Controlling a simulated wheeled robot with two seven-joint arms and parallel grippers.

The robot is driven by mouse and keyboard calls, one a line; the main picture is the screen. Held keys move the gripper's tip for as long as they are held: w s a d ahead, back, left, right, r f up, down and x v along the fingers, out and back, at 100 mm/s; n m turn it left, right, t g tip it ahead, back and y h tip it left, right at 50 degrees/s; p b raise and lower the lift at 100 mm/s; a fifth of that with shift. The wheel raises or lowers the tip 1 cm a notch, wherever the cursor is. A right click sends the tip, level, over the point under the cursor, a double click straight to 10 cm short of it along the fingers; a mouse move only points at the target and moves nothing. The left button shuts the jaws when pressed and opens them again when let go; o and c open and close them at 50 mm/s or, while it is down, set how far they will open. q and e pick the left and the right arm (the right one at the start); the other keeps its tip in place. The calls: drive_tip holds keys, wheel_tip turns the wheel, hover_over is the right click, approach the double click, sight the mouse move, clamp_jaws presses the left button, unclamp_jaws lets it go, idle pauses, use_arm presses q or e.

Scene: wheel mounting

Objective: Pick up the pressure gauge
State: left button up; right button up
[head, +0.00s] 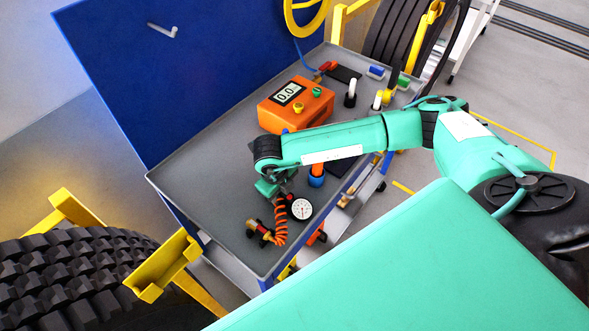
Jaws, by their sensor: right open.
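The pressure gauge (301,208) has a round white dial with a dark rim. It lies face up near the front edge of the grey cart top, with an orange coiled hose (280,226) beside it that runs to a brass and red fitting (262,232). My right gripper (285,190) points down just behind the gauge and the top of the coil. It is open, small in view and partly hidden by its own wrist. I cannot tell whether its fingers touch anything. My left gripper is not in view.
An orange box with a digital display (296,104) stands behind my right forearm. Several small tools and a dark pad (343,74) lie at the back of the cart (205,180). A blue panel (150,70) rises along the left side. A tyre (75,285) stands at lower left.

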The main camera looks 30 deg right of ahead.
drive_tip(key=shift+c, duration=0.3)
clamp_jaws()
drive_tip(key=shift+r, duration=0.15)
wheel_tip(320, 180, up, 20)
drive_tip(key=b, duration=0.4)
drive_tip(key=c, duration=0.7)
unclamp_jaws()
clamp_jaws()
